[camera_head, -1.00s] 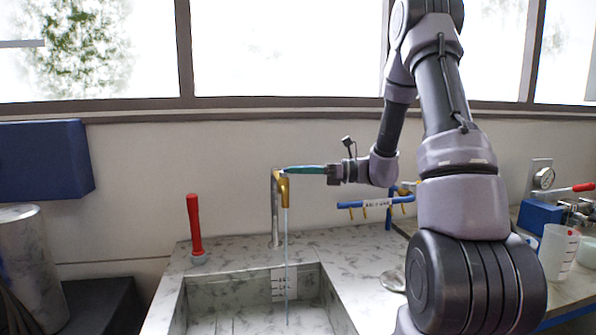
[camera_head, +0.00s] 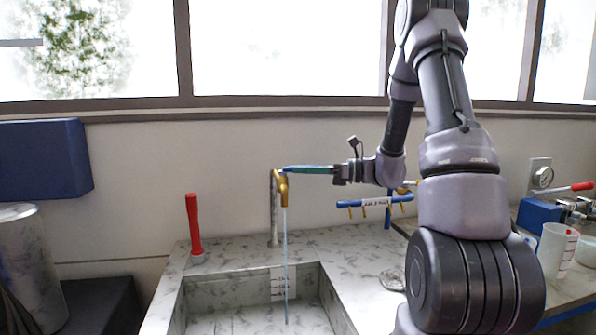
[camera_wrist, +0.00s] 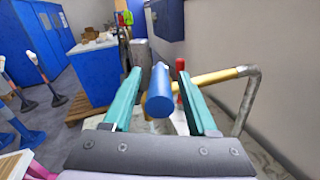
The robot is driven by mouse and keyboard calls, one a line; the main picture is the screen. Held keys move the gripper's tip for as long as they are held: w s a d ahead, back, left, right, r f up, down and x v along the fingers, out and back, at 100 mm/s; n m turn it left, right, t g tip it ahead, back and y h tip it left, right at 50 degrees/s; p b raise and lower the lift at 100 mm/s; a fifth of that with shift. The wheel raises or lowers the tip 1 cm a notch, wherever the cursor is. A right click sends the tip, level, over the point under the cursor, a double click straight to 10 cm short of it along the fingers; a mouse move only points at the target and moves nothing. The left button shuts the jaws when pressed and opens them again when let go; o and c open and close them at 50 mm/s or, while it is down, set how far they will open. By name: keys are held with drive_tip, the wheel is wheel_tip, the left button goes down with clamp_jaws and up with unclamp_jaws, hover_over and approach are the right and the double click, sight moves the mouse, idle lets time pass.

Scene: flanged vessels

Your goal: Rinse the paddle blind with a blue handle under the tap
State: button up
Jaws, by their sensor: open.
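The tap (camera_head: 281,190) is brass on a steel pipe, and a thin stream of water (camera_head: 286,250) runs from it into the sink (camera_head: 225,310). My gripper (camera_head: 290,169) has teal fingers and is open at the top of the tap. In the wrist view, a blue cylindrical handle (camera_wrist: 160,98), seemingly the tap's lever, lies between the open fingers, apart from both. The tap's brass spout (camera_wrist: 205,77) shows behind the right finger. A round, shiny disc-like thing (camera_head: 391,280) lies right of the sink, partly behind my arm. I cannot make out a paddle blind with a blue handle.
A red-handled thing (camera_head: 194,225) stands on the counter left of the sink. A blue rack with yellow hooks (camera_head: 374,201) stands behind the counter's right part. A translucent beaker (camera_head: 557,250) and a gauge (camera_head: 543,178) are at the right. Marble counter (camera_head: 330,240) behind the sink is clear.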

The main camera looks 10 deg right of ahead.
drive_tip(key=v, duration=0.9)
